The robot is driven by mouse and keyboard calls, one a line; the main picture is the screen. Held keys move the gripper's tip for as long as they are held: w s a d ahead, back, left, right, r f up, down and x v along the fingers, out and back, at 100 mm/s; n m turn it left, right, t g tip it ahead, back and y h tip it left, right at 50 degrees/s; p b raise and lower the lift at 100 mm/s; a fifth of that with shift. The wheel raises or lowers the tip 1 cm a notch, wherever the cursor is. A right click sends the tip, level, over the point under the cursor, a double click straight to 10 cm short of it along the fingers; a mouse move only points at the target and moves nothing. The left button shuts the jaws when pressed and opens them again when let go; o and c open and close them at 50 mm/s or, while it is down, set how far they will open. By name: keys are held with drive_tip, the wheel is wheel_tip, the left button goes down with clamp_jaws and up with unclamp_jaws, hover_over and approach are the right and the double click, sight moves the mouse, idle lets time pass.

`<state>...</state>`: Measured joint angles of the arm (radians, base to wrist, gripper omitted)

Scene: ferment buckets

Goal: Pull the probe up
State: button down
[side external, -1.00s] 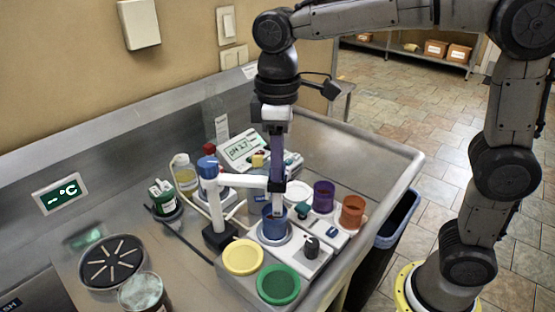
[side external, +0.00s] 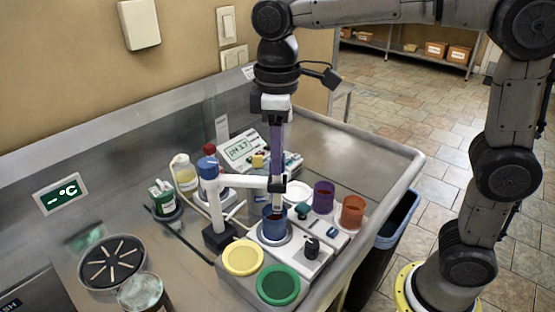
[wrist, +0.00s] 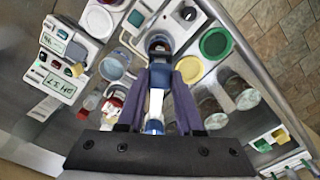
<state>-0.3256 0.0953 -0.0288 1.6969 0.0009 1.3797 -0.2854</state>
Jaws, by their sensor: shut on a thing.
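My gripper (side external: 277,180) points straight down, its long purple fingers shut on the probe (side external: 277,201) where a black holder (side external: 277,186) joins it to a white swing arm (side external: 240,181). The pale probe shaft shows below the holder, upright over the blue cup (side external: 274,231). Its lower end is at the cup's mouth; the cup hides how deep it reaches. The arm runs to a white post (side external: 216,205) with a blue cap. In the wrist view my gripper (wrist: 160,72) frames the black holder, with the blue cup (wrist: 158,42) just beyond.
A purple cup (side external: 323,197) and an orange cup (side external: 351,213) stand to the right. A yellow lid (side external: 243,257) and a green lid (side external: 278,285) lie in front. A pH meter (side external: 243,149) and several bottles stand behind. The sink's right side is clear.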

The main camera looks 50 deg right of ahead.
drive_tip(key=shift+r, duration=2.25)
drive_tip(key=c, duration=0.8)
unclamp_jaws()
drive_tip(key=shift+c, duration=0.2)
drive_tip(key=shift+o, duration=1.4)
drive_tip(key=shift+f, duration=0.1)
wheel_tip(320, 180, up, 12)
